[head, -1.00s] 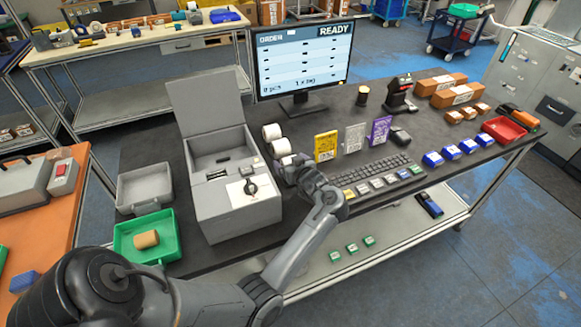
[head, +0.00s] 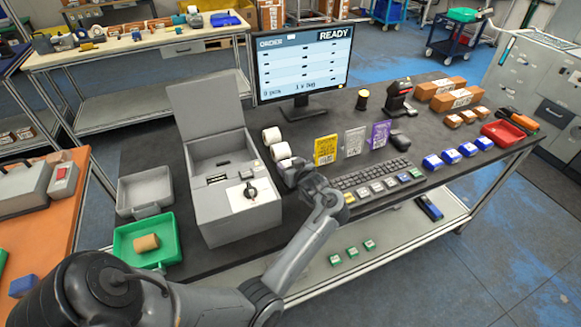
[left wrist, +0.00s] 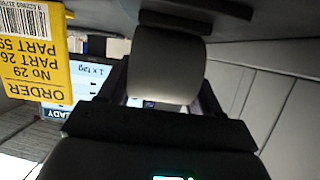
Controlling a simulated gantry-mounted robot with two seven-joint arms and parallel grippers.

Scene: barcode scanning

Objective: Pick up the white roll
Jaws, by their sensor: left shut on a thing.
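Two white rolls (head: 271,135) (head: 280,151) stand in a line on the dark bench, right of the grey box. My left gripper (head: 289,169) is at the near end of that line, low over the bench. It is shut on a white roll (left wrist: 165,62), which sits between the two fingers in the left wrist view and looks pale grey in shadow. In the head view the gripper mostly hides this roll. Whether it touches the bench is unclear. My right gripper is not in view.
The grey box (head: 235,215) with its raised lid stands close left of the gripper. A yellow order card (head: 326,149) stands upright to the right, also in the left wrist view (left wrist: 40,60). The keyboard (head: 377,177) lies right, and the monitor (head: 303,62) stands behind.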

